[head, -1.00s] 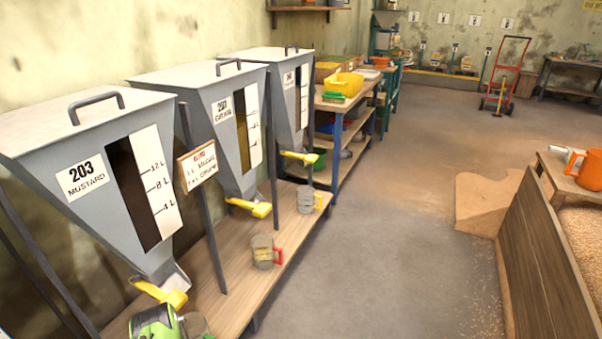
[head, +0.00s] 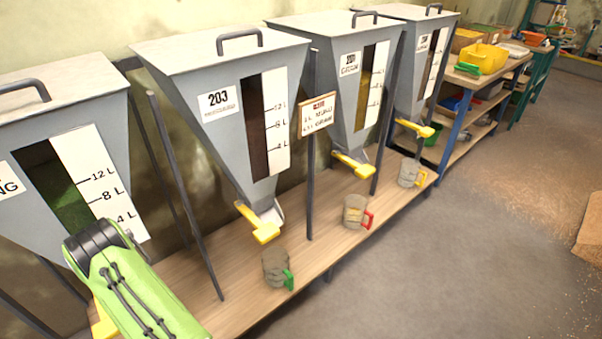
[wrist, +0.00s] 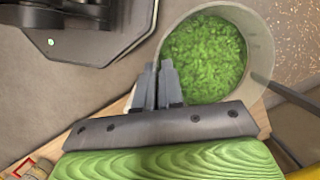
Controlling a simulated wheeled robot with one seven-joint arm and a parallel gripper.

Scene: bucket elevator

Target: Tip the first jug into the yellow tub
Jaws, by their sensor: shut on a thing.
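My gripper (wrist: 170,88) is shut on a pale jug (wrist: 262,50), with its fingers against the jug's side. Green flakes or grains fill much of the jug, which looks roughly upright from above. Its handle is hidden. The held jug and my gripper do not show in the head view, where only my green arm is at lower left. The yellow tub (head: 482,58) stands far off at upper right, on a shelved bench behind the last hopper.
Several grey hoppers with yellow levers line the wall above a wooden bench (head: 240,290). A sign (head: 317,116) rises between hoppers. Grey floor (head: 440,270) is open at right.

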